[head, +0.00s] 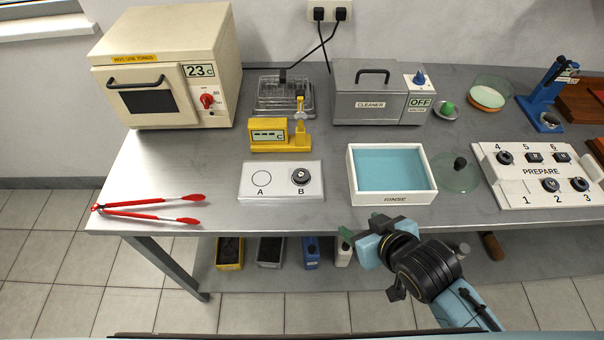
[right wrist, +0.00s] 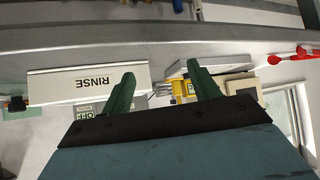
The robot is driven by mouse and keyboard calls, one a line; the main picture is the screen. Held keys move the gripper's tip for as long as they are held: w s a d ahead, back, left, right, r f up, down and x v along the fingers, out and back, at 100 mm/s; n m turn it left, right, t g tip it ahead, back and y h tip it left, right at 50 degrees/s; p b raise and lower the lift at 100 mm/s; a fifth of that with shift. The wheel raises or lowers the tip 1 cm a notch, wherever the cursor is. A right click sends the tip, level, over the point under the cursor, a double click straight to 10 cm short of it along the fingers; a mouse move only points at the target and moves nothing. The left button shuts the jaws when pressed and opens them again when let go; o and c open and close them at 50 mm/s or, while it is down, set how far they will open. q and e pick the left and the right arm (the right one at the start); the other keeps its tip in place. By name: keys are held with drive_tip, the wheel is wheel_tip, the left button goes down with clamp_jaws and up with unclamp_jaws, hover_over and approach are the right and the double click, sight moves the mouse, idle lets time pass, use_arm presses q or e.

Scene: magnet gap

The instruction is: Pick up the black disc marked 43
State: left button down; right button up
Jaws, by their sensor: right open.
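A dark round disc (head: 300,176) sits at spot B of a white plate; circle A beside it is empty. More dark pieces lie on the white PREPARE board at the right, including a round one by 4 (head: 505,158), one by 2 (head: 550,185) and one by 3 (head: 579,184). I cannot read the number 43 on any of them. My right gripper (head: 362,228) is open and empty in front of the table's front edge, below the rinse tray. Its two green fingers stand apart in the right wrist view (right wrist: 163,88). My left gripper is out of view.
The white rinse tray (head: 432,190) of blue liquid stands near the front edge, with a glass dish (head: 460,178) beside it. A yellow gauge (head: 281,137) stands behind the A/B plate (head: 281,195). Red tongs (head: 150,209) lie at front left; table around them is clear.

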drive_tip(key=w+a+r+y, duration=0.1)
drive_tip(key=w+a+r+n+t+y, duration=0.1)
drive_tip(key=a+r, duration=0.1)
drive_tip(key=a+r+n+y, duration=0.1)
drive_tip(key=a, duration=0.1)
drive_tip(key=shift+w+r+t, duration=0.15)
drive_tip(key=shift+w+t, duration=0.25)
approach(302, 175)
drive_tip(key=shift+w+a+f+y+b, duration=0.3)
drive_tip(key=shift+w+a+f+b, duration=0.1)
drive_tip(key=shift+w+a+f, duration=0.2)
drive_tip(key=x, duration=0.4)
drive_tip(key=shift+w+d+f+b, duration=0.15)
drive_tip(key=shift+w+b, duration=0.15)
drive_tip(key=shift+w, duration=0.2)
drive_tip(key=shift+w+a+f, duration=0.2)
drive_tip(key=shift+w+a, duration=0.15)
drive_tip(key=shift+c, duration=0.4)
drive_tip(key=c, duration=1)
